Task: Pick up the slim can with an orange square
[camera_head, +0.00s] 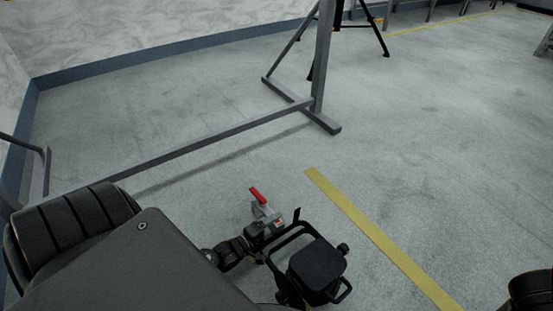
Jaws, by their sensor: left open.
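A black can-like fixture (317,263) shows low in the middle of the view, right of my grey link. It has a squarish rounded top, thin black bracket loops and a side knob. A metal clamp (263,212) with a red lever shows at its upper left. I cannot make out an orange square or tell how slim the can is. My left gripper (241,245) seems to be the small dark part just left of the fixture. It is open, partly hidden, and I cannot tell whether it touches the fixture. My right gripper is not in view.
A grey metal stand (318,60) with long floor bars rises at upper centre. A black tripod (383,43) is behind it. A yellow floor line (375,232) runs right of the fixture. A blue-skirted wall is at left.

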